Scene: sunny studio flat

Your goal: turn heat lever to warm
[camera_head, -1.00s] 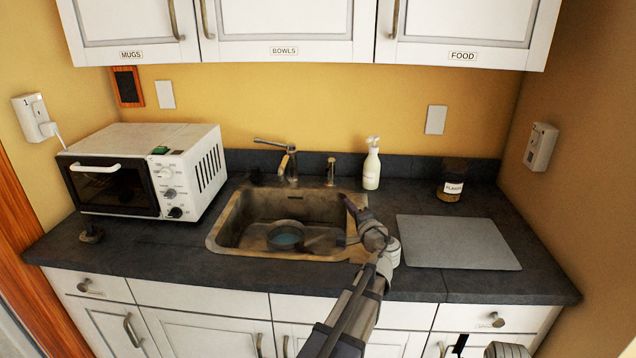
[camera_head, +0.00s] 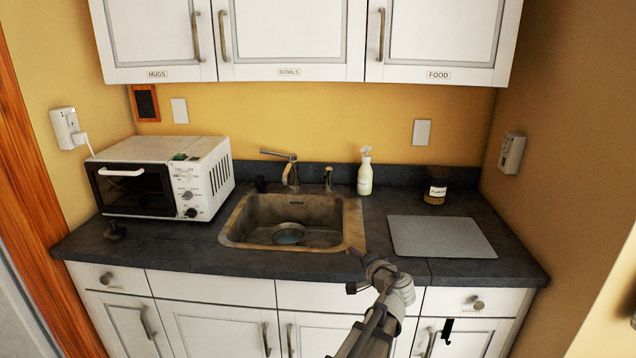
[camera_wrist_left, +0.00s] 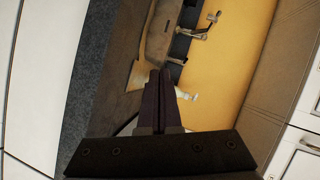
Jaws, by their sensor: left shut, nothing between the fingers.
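A toaster oven (camera_head: 160,178) stands at the left of the counter, with a column of knobs (camera_head: 188,195) on its front. The knob labels are too small to read. Behind the sink (camera_head: 240,232) is a metal tap (camera_head: 290,175) with a lever on top (camera_head: 278,153). I cannot tell which of these is the heat lever. My left gripper (camera_head: 356,256) is shut and empty near the counter's front edge, right of the sink's front corner and apart from tap and oven. Its closed fingers (camera_wrist_left: 161,85) also show in the left wrist view, with the tap (camera_wrist_left: 195,33) beyond them. My right gripper is out of view.
A round pan (camera_head: 289,233) lies in the sink. A white soap bottle (camera_head: 365,176), a dark jar (camera_head: 436,191) and a grey board (camera_head: 440,236) are on the right. Wall cabinets (camera_head: 290,40) hang above. The counter before the oven is mostly clear.

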